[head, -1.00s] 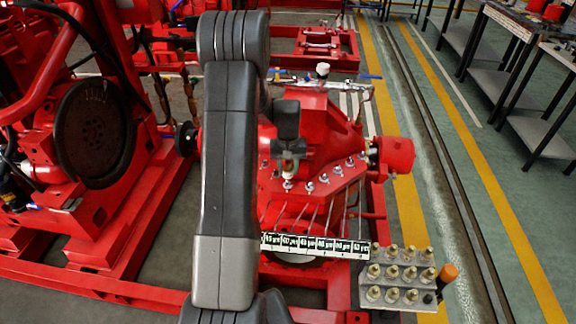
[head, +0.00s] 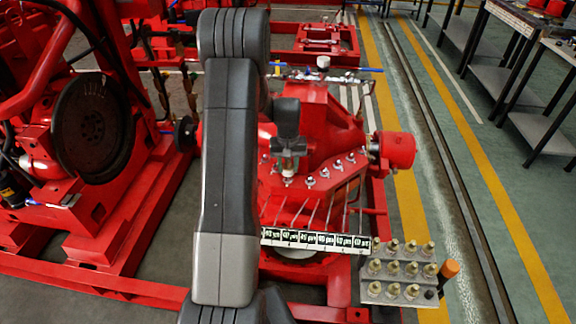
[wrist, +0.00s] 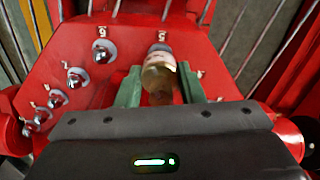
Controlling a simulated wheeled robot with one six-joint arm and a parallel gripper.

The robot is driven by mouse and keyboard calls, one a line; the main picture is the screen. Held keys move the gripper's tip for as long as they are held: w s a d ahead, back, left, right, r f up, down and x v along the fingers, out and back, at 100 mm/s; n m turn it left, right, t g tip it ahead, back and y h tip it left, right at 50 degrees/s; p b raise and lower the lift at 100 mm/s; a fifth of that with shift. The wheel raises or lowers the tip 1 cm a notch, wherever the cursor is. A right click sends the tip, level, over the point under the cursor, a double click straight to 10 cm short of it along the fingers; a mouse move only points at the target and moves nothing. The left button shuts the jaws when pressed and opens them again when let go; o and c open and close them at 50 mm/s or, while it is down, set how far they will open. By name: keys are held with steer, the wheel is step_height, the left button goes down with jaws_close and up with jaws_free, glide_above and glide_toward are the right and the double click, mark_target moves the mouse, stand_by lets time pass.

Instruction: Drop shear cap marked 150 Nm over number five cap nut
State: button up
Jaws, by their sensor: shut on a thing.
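My gripper (wrist: 161,82) is shut on a brass-coloured shear cap (wrist: 158,62), held between its two green fingers. The cap's marking cannot be read. The neighbouring cap nut (wrist: 103,51) by a label like a 6 is bare.
More bare nuts (wrist: 77,77) run down the row in the wrist view. A rack (head: 372,291) of several brass caps stands at the front right, beside an orange-topped item (head: 450,268). A label strip (head: 315,240) lies left of it. A red cylinder (head: 396,150) sticks out at right.

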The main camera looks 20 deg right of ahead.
steer(key=shift+f, duration=0.1)
stand_by(0.3)
steer(key=shift+f+b, duration=0.45)
steer(key=shift+f, duration=0.05)
steer(key=o, duration=1.1)
steer(key=shift+c, duration=0.2)
steer(key=shift+r, duration=0.1)
step_height(320, 180, up, 14)
steer(key=shift+p, duration=0.4)
step_height(320, 180, up, 7)
steer(key=p, duration=0.5)
steer(key=shift+f+p, duration=0.2)
steer(key=shift+p, duration=0.15)
